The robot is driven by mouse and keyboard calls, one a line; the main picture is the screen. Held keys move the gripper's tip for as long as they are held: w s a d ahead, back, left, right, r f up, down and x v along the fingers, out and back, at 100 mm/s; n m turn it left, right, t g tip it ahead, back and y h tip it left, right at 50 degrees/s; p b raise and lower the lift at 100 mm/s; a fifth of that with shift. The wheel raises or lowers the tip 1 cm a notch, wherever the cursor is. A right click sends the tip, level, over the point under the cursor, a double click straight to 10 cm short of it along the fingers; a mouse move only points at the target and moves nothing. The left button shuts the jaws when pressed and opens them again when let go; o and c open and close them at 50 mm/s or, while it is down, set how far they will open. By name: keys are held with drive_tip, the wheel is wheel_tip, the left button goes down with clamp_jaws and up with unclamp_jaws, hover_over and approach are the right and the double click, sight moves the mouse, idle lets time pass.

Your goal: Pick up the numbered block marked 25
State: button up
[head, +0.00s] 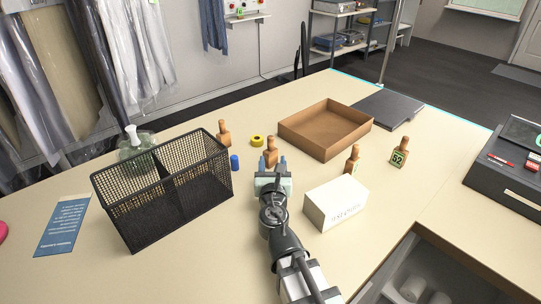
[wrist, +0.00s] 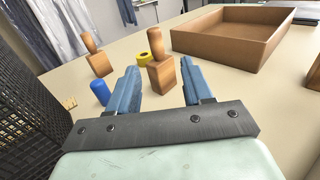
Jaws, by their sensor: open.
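Several wooden blocks with peg-like handles stand on the table. One block (head: 270,157) is straight ahead of my gripper (head: 271,165); in the wrist view this block (wrist: 161,76) shows between the open fingers (wrist: 160,82), seemingly just beyond their tips. No number shows on it. Another block (head: 223,137) stands farther back left, also without a visible number; it also shows in the wrist view (wrist: 100,65). A block (head: 352,162) behind the white box shows a sliver of green label, unreadable. The rightmost block (head: 399,154) has a green label that appears to read 52. My gripper is empty.
A black mesh basket (head: 120,207) stands left, near a blue cylinder (head: 234,162). Yellow tape (head: 257,141) lies behind the nearest block. A white box (head: 335,205) is close on my gripper's right. A brown tray (head: 298,141) and dark flat panel (head: 388,108) lie behind.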

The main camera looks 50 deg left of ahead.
sight(271, 146)
drive_tip(key=x, duration=0.4)
drive_tip(key=shift+w+a, duration=0.2)
drive_tip(key=shift+s+x, duration=0.2)
drive_tip(key=shift+x, duration=2.4)
drive_tip(key=shift+a+r, duration=0.1)
drive_tip(key=shift+a, duration=0.05)
drive_tip(key=shift+c, duration=0.5)
clamp_jaws()
